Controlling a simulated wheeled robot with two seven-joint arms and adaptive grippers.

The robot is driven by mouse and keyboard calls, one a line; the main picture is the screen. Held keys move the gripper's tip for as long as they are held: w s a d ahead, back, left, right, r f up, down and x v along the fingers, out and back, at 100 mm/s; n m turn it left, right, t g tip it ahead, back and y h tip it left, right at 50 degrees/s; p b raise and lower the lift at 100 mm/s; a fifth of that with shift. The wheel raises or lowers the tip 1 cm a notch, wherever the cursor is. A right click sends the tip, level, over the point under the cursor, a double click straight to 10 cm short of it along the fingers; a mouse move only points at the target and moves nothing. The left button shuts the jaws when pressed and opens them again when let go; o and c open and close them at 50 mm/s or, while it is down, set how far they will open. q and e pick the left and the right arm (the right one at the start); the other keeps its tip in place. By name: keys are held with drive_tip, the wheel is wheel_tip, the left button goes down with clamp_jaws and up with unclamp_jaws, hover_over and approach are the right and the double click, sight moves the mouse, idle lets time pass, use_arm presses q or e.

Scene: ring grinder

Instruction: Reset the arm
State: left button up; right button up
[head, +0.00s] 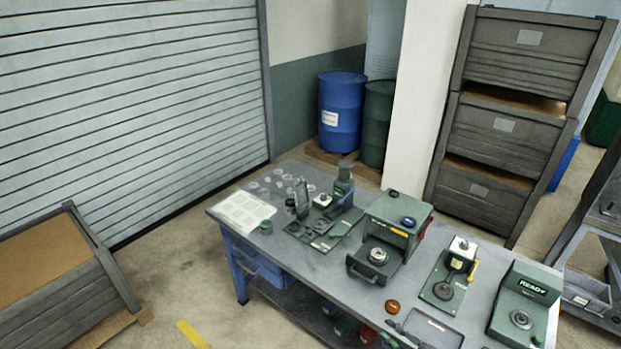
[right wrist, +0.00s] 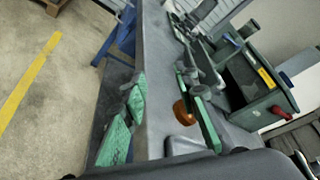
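My right gripper (head: 401,338) shows only in part at the bottom edge of the head view, by the table's front edge. In the right wrist view its green-padded fingers (right wrist: 165,112) stand wide apart, with nothing held between them. An orange round knob (right wrist: 183,113) shows beyond the gap, close to one finger; in the head view the orange knob (head: 393,306) sits on the table. My left gripper is in neither view.
The grey workbench (head: 290,268) carries a green machine with a drawer (head: 395,225), a lever press (head: 450,270), a green "READY" unit (head: 525,300) and a grey tray (head: 432,329). Drums and stacked crates stand behind.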

drive_tip(key=s+a+f+n+g+h, duration=0.1)
drive_tip(key=s+f+n+g, duration=0.2)
drive_tip(key=s+n, duration=0.35)
drive_tip(key=s+a+f+n+g+h, duration=0.1)
drive_tip(key=s+f+n+g+h, duration=0.15)
drive_tip(key=s+n, duration=0.45)
drive_tip(key=s+d+n+g+h, duration=0.25)
drive_tip(key=s+d, duration=0.35)
drive_tip(key=s, duration=0.3)
drive_tip(key=s+d+n+g+h, duration=0.1)
drive_tip(key=s+d+n+h, duration=0.15)
drive_tip(key=s+d, duration=0.45)
wheel_tip(320, 180, down, 31)
drive_tip(key=s+a+g+b, duration=0.2)
drive_tip(key=s+a+b, duration=0.1)
drive_tip(key=b, duration=0.1)
use_arm(q)
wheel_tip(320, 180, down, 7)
drive_tip(key=b, duration=0.3)
use_arm(e)
drive_tip(key=s+f+g, duration=0.1)
drive_tip(key=s+f, duration=1.9)
drive_tip(key=f, duration=0.2)
drive_tip(key=shift+f+n, duration=0.35)
